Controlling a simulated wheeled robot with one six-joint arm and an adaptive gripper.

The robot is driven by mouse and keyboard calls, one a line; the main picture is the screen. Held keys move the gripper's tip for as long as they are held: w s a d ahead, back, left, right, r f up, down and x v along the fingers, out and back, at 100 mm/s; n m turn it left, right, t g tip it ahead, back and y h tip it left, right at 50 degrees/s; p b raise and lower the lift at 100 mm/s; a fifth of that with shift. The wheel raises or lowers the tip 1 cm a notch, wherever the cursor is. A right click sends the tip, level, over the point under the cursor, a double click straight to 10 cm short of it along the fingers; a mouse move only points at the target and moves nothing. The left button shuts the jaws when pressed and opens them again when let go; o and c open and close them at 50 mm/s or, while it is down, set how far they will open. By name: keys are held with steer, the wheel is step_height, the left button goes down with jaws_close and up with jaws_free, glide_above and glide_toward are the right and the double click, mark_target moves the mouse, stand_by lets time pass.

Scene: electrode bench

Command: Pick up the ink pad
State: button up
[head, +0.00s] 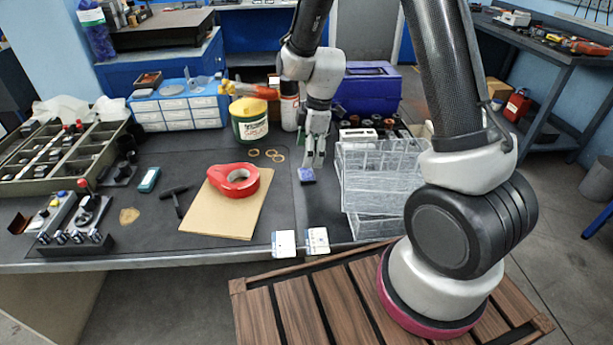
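A small dark blue block, which looks like the ink pad (307,176), lies on the dark bench mat right of the cardboard sheet. My gripper (314,161) points down just above and behind it in the head view. Its two fingers show a narrow gap between them, and nothing is visible in that gap. The fingertips are very close to the pad's far side; I cannot tell whether they touch it.
A clear divided organizer (380,177) stands close on the right. Two white cards (284,244) sit at the front edge.

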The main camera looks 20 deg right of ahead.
mark_target(307, 174)
steer(key=f, duration=0.7)
steer(key=shift+w+a+f, duration=0.1)
steer(key=shift+w+a, duration=0.05)
steer(key=shift+w, duration=0.15)
steer(key=c, duration=1.1)
